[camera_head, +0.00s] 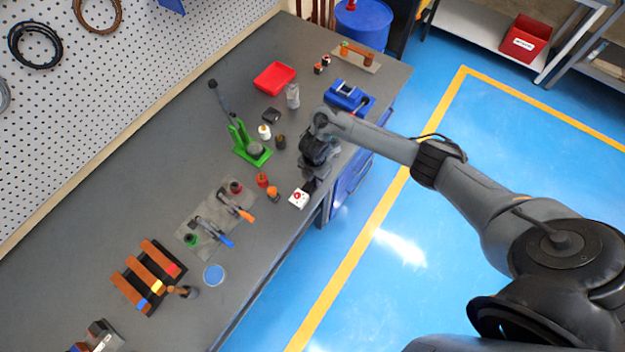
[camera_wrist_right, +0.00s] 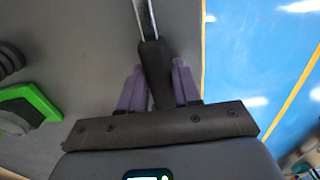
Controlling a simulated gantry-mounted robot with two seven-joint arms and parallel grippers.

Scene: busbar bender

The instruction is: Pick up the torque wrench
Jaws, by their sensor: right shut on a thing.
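The torque wrench (camera_wrist_right: 155,65) shows in the right wrist view as a dark handle with a slim silver shaft running up out of the top of the picture. My right gripper (camera_wrist_right: 156,90) is shut on the dark handle, with a purple-grey finger on each side of it. In the head view my right gripper (camera_head: 310,184) points down near the right edge of the workbench. There my own wrist hides the wrench, and I cannot tell whether it touches the bench. My left gripper is not in view.
On the workbench (camera_head: 120,190), a green lever tool (camera_head: 250,151) stands left of my right gripper. A white box with a red button (camera_head: 298,198) sits just below it, and a blue toolbox (camera_head: 348,97) stands beyond. A red bin (camera_head: 274,77) lies farther back.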

